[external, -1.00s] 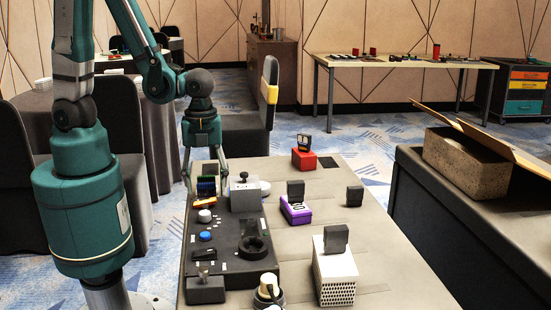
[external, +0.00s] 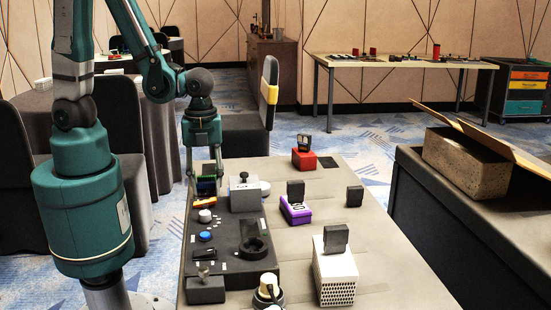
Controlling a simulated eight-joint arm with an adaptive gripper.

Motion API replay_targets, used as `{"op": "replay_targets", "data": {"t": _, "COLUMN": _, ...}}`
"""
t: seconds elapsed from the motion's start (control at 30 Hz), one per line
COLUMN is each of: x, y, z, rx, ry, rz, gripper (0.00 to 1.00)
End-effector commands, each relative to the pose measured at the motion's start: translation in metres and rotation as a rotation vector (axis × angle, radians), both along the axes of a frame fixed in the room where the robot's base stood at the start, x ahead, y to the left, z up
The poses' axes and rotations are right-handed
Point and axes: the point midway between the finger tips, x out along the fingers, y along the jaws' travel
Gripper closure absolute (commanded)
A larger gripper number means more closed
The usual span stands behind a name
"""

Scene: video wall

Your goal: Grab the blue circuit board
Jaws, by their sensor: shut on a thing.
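The blue circuit board (external: 207,185) is a small dark blue piece with green and yellow edges at the far left end of the dark panel on the table. My gripper (external: 205,181) points down over it, one finger on its left and one on its right. The fingers are shut on the board. The board appears upright and low at the panel. Its lower part and the exact finger contact are too small to make out.
A grey box (external: 245,197) with a small lever stands close right of my gripper. A white knob (external: 205,216) and a blue button (external: 206,236) are nearer the camera on the panel. A purple block (external: 296,211), red block (external: 304,160) and white perforated box (external: 335,277) stand farther right.

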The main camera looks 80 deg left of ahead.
Motion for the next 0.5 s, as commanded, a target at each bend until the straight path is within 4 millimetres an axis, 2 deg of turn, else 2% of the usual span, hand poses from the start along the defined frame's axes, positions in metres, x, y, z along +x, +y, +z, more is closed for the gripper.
{"op": "replay_targets", "data": {"t": 0.27, "x": 0.0, "y": 0.0, "z": 0.017, "rx": 0.0, "ry": 0.0, "rz": 0.0, "gripper": 0.77}}
{"op": "replay_targets", "data": {"t": 0.5, "x": 0.0, "y": 0.0, "z": 0.043, "rx": 0.0, "ry": 0.0, "rz": 0.0, "gripper": 0.77}}
